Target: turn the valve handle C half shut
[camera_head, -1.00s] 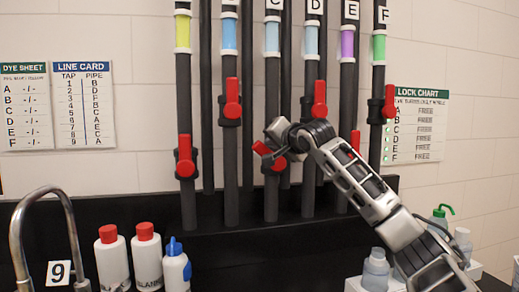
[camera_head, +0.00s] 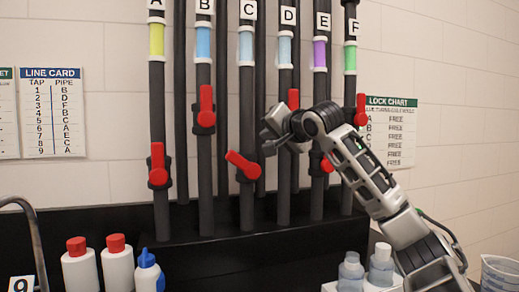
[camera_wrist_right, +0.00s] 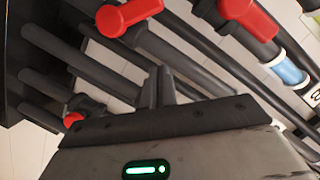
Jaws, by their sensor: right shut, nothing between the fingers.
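The valve handle C (camera_head: 242,164) is a red lever on the dark pipe labelled C (camera_head: 248,10). It is tilted, its free end pointing up and left from the pivot. My right gripper (camera_head: 267,143) is just right of the C pipe, above the handle's pivot, apart from the lever. In the right wrist view its two fingers (camera_wrist_right: 158,88) are together with nothing between them. A tilted red lever there, apparently handle C (camera_wrist_right: 130,14), shows at the top, clear of the fingers. My left gripper is not in view.
Upright red handles A (camera_head: 158,163) and B (camera_head: 206,104) are to the left. Handle D (camera_head: 293,98) is above my right arm, handle E (camera_head: 327,165) is partly hidden behind it, and handle F (camera_head: 361,110) is farther right. Bottles (camera_head: 118,262) stand below.

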